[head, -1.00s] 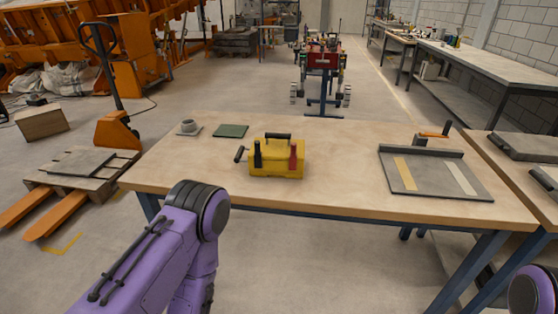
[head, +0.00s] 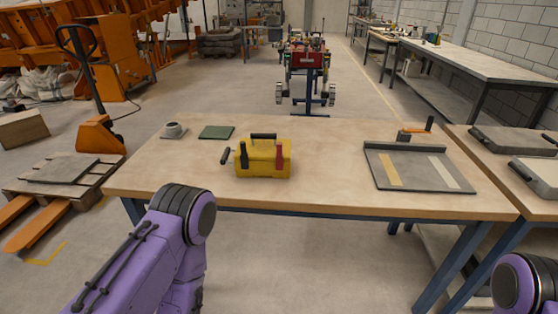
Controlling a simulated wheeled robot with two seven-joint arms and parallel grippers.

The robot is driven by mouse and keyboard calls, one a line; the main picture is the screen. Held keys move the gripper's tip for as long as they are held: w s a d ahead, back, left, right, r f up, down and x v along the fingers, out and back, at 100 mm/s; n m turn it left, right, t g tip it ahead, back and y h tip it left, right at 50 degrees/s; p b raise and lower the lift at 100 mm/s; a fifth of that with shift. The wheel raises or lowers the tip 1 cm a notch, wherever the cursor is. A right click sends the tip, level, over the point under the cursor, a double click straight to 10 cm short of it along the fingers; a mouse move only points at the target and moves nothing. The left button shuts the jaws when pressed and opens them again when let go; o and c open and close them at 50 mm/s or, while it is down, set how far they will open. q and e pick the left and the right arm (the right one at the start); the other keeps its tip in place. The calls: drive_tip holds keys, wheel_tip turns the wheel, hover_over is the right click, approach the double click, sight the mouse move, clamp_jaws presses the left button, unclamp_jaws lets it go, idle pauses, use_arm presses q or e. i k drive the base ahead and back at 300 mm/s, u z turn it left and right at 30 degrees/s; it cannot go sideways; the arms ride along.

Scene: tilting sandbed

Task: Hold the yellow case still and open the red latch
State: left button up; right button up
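The yellow case (head: 265,168) stands upright on the wooden table, left of its middle. It has a black handle on top and a dark side handle (head: 226,156) sticking out at its left. The red latch (head: 280,158) is on the front face at the right, and a black latch (head: 243,158) is on the front at the left. Both look upright against the case. My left arm comes in at the lower left, in front of the table, and my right arm shows only at the lower right corner. Neither gripper is in view, and nothing of mine touches the case.
The wooden table (head: 330,200) has clear room between the case and a grey board (head: 415,168) on the right. A green pad (head: 216,132) and a grey cup-like piece (head: 173,130) lie behind the case at the left. A second table adjoins at the right.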

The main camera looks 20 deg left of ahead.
sight(279, 155)
drive_tip(key=u, duration=2.35)
drive_tip(key=i, duration=1.5)
drive_tip(key=z, duration=2.8)
